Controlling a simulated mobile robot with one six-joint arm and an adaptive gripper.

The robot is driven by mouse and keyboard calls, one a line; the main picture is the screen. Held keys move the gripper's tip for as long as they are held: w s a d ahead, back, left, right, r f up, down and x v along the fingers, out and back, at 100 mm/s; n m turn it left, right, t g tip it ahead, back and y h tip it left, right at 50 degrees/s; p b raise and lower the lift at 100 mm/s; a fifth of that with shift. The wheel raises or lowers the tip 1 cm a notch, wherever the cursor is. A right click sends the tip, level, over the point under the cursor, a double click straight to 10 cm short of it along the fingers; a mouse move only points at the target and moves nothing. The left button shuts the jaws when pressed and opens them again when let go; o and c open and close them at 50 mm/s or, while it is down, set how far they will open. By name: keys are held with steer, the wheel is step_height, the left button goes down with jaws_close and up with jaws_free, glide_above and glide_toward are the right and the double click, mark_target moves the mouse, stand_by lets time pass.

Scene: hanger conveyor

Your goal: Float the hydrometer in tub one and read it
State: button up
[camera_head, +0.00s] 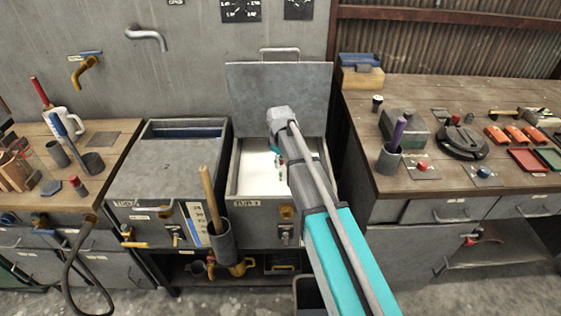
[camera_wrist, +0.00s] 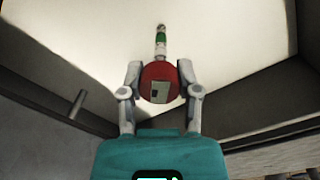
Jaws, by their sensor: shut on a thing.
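The hydrometer (camera_wrist: 161,42) shows in the wrist view as a thin stem with green, white and red bands, beyond a round red part (camera_wrist: 158,72) with a grey patch. My gripper (camera_wrist: 160,80) is shut on the red part, one finger on each side. In the head view the right-hand tub (camera_head: 236,172) stands open, its grey lid (camera_head: 255,90) raised at the back, with a pale white surface inside. Its small front label is hard to read. My gripper is over this tub, partly hidden by my arm. I cannot tell whether the hydrometer touches the liquid.
A second tub (camera_head: 165,165) with a mostly covered top stands to the left. A holder (camera_head: 222,240) with a wooden handle hangs in front between the tubs. A tool-covered bench (camera_head: 355,100) is close on the right; another bench (camera_head: 110,160) is on the left.

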steer(key=shift+f+b, duration=0.95)
steer(key=shift+f, duration=0.15)
steer(key=o, duration=0.9)
steer(key=shift+o, duration=1.1)
steer(key=shift+r, duration=0.1)
steer(key=shift+r+p, duration=4.45)
steer(key=shift+p, duration=0.1)
